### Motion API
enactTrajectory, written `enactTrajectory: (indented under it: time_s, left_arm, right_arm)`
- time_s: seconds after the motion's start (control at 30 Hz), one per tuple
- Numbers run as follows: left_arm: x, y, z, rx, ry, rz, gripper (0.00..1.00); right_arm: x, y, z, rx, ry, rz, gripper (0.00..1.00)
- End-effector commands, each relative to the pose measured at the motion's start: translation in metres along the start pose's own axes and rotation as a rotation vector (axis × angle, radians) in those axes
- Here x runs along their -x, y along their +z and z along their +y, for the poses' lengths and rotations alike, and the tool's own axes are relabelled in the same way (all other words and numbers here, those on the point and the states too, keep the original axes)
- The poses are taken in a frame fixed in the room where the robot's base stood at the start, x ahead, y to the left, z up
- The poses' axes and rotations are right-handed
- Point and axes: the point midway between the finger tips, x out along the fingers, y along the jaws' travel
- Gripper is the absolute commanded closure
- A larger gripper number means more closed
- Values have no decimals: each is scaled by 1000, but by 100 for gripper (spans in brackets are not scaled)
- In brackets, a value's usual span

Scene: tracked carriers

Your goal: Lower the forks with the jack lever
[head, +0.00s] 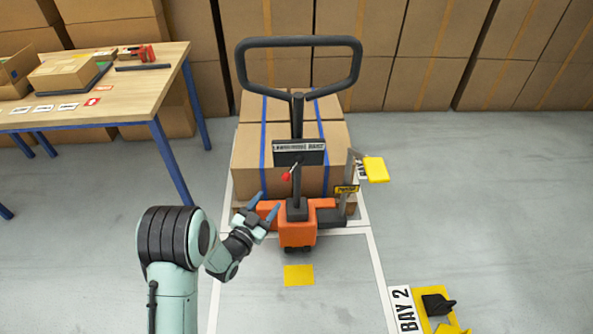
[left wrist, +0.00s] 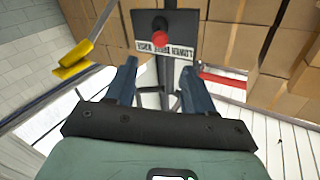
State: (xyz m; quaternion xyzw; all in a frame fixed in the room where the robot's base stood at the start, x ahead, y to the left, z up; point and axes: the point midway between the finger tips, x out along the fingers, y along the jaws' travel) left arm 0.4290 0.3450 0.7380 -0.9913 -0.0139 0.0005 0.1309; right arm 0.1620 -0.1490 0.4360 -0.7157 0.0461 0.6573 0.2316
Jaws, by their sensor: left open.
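The pallet jack has an orange base (head: 298,234), a dark upright handle with a loop grip (head: 300,42), and a label plate (head: 299,146) on its post. The jack lever, with a red knob (head: 286,177), sticks out just below the plate. In the left wrist view the red knob (left wrist: 160,39) is ahead, beyond and between my fingertips, in front of the plate. My left gripper (head: 264,204) is open and empty, left of the post and lower than the knob in the head view. The forks are hidden under the load. My right gripper is not in view.
Strapped boxes (head: 334,160) stand behind the jack. A yellow pad (head: 376,169) on a bracket is at the jack's right. A wooden table (head: 130,88) stands at the left, and stacked cartons line the back. Grey floor at the right is mostly clear beside a BAY 2 sign (head: 405,310).

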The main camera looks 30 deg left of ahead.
Motion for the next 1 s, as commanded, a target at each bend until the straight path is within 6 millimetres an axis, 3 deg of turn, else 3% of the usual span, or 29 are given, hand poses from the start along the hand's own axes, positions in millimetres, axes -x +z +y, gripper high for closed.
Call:
enactTrajectory:
  time_s: [0.17,0.6,0.8,1.0]
  left_arm:
    - [-22,0,1,-2,2,2,47]
    - [-110,2,2,-1,2,-1,47]
    - [-128,2,1,0,1,-2,47]
    - [-132,1,1,1,0,-3,47]
  right_arm:
    - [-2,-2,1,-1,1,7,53]
    - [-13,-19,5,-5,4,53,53]
    - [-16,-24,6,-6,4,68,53]
    - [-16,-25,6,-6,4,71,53]
